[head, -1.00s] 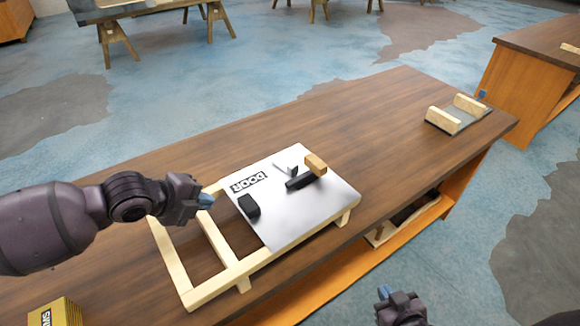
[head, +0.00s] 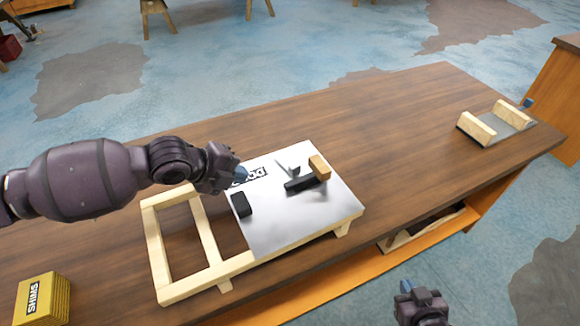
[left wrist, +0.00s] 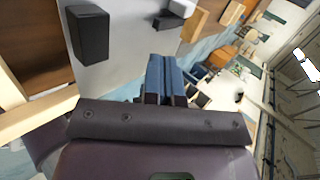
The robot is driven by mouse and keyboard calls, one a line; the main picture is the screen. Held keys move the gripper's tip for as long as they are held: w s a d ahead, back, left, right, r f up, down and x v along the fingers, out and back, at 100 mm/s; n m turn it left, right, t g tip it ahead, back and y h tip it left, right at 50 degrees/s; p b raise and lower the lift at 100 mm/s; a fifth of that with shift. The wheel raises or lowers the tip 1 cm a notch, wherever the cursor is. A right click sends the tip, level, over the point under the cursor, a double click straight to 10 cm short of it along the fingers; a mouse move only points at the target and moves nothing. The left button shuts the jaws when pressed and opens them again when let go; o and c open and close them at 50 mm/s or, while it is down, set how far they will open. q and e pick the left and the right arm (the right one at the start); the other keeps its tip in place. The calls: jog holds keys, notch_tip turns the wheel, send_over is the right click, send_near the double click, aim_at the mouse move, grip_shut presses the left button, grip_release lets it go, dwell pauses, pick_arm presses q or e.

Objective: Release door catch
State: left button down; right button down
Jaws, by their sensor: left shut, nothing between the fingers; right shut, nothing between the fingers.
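The door panel (head: 270,228) is a grey metal sheet marked DOOR on a pale wooden frame (head: 190,290) lying on the bench. On it sit a black block (head: 241,205) at its left, and a catch (head: 302,184) with a dark bar, a light metal piece and a wooden block (head: 319,167) on its right part. My left gripper (head: 240,175) is shut and empty, above the panel's far left edge by the lettering, apart from the catch. In the left wrist view its blue fingers (left wrist: 160,80) are together, and the black block (left wrist: 88,34) shows at upper left. My right gripper (head: 406,287) is shut and empty, off the bench's front edge.
A yellow SHIMS box (head: 42,300) stands at the bench's near left. A small fixture with two wooden rails (head: 477,128) sits at the far right end. The bench top (head: 400,120) between panel and fixture is clear.

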aim_at(291, 174)
pick_arm(q)
jog(key=shift+d, duration=0.1)
dwell(0.4)
jog(key=x, duration=0.9)
jog(key=shift+w+d+f, duration=0.1)
jog(key=shift+d+f, duration=0.05)
jog(key=shift+d, duration=0.05)
jog(key=d, duration=0.1)
jog(key=w+d, duration=0.1)
jog(key=shift+w+d+f+p, duration=0.1)
jog(key=shift+w+d+p, duration=0.15)
jog(key=shift+w+p, duration=0.1)
jog(key=shift+w+d, duration=0.35)
jog(key=shift+d, duration=0.15)
jog(key=shift+d, duration=0.1)
